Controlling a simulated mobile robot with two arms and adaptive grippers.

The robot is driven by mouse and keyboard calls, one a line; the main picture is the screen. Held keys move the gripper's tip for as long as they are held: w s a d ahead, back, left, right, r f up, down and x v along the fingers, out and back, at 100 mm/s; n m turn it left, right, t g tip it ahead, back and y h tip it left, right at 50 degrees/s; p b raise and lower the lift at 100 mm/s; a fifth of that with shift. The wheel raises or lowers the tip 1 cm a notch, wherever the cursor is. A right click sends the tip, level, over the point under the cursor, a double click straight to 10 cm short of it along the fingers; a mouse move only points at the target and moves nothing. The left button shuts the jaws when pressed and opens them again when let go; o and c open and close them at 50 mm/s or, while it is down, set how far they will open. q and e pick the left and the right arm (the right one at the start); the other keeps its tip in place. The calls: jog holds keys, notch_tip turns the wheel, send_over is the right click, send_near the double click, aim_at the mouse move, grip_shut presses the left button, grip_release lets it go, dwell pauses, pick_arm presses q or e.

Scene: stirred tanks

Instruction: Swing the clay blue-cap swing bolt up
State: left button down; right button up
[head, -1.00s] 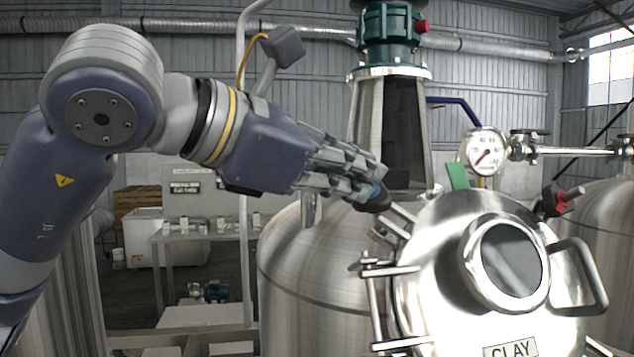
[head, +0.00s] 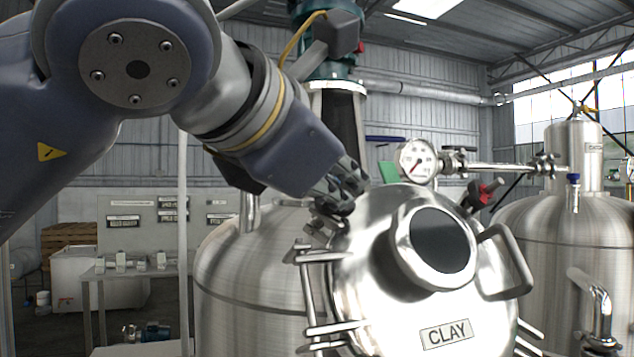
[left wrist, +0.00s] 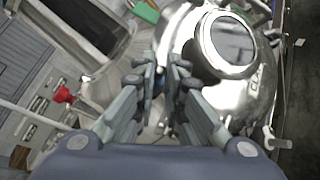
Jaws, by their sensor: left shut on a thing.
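The CLAY tank has a shiny round lid (head: 370,275) with a dark sight glass and a CLAY label (head: 446,334). My left gripper (head: 343,192) is at the lid's upper left rim, pointing down and right. In the left wrist view its fingers (left wrist: 165,78) are shut around the swing bolt's blue cap (left wrist: 158,84), of which only a sliver shows between them. In the head view the cap is hidden by the fingers, and the bolt's exact tilt cannot be told. My right gripper is in neither view.
A red-capped bolt (head: 486,191) stands at the lid's upper right. A pressure gauge (head: 416,161) and pipe are behind the lid. A bent handle (head: 520,270) sticks out right, and clamp rods (head: 307,300) line the left. Another steel tank (head: 570,230) stands at right.

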pick_arm(q)
jog(key=shift+s+d+f, duration=0.1)
jog(key=shift+d+f, duration=0.1)
jog(key=shift+f, duration=0.05)
jog(key=c, duration=1.7)
grip_release()
jog(key=shift+s, duration=0.1)
jog(key=shift+d+r, duration=0.1)
jog(key=shift+d, duration=0.15)
jog(key=shift+a, duration=0.1)
jog(key=v, duration=1.1)
jog(key=shift+s+a+r, duration=0.2)
jog(key=shift+s, duration=0.1)
